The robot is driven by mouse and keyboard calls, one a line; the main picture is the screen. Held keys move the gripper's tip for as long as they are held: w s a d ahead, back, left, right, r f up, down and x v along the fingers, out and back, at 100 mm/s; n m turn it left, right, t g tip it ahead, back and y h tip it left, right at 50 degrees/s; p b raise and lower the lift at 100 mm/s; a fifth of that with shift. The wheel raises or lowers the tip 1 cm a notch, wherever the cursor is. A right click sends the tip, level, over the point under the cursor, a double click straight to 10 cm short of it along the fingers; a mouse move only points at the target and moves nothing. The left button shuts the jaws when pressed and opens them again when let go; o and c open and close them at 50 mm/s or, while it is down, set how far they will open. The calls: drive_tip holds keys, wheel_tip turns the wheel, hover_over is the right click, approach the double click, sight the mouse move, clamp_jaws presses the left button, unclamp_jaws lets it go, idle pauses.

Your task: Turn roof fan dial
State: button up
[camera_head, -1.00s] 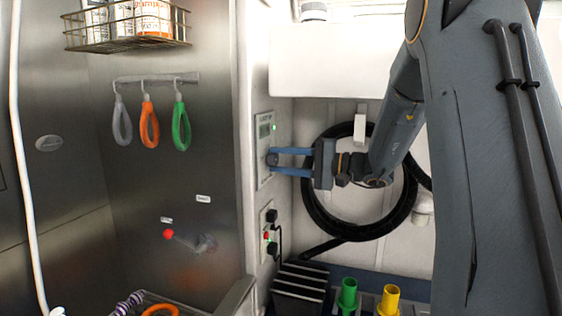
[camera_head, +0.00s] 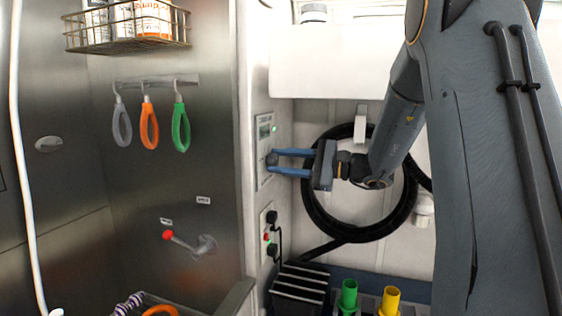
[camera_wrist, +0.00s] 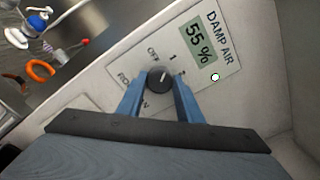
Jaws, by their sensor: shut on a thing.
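The roof fan dial (camera_wrist: 159,80) is a small dark round knob on a pale wall panel. Printed marks around it include OFF and 1; the lettering lower left is partly hidden. It also shows in the head view (camera_head: 271,159), at the tips of my fingers. My gripper (camera_wrist: 160,88) has its two blue fingers one on each side of the knob, shut on it. In the head view my gripper (camera_head: 275,161) reaches in from the right. I cannot tell exactly which mark the dial points to.
Above the dial is a display (camera_wrist: 198,52) reading 55 % with DAMP AIR beside it, and a green light (camera_wrist: 215,77). Sockets with black plugs (camera_head: 271,218) sit below the panel. A coiled black hose (camera_head: 313,205) hangs behind my wrist. Coloured loops (camera_head: 149,127) hang at left.

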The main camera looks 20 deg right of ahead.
drive_tip(key=shift+m, duration=0.7)
drive_tip(key=o, duration=1)
drive_tip(key=shift+o, duration=0.2)
drive_tip(key=b+v, duration=0.2)
drive_tip(key=v, duration=0.5)
drive_tip(key=shift+s+d+b, duration=0.25)
drive_tip(key=shift+d+b, duration=0.05)
drive_tip(key=shift+d, duration=0.05)
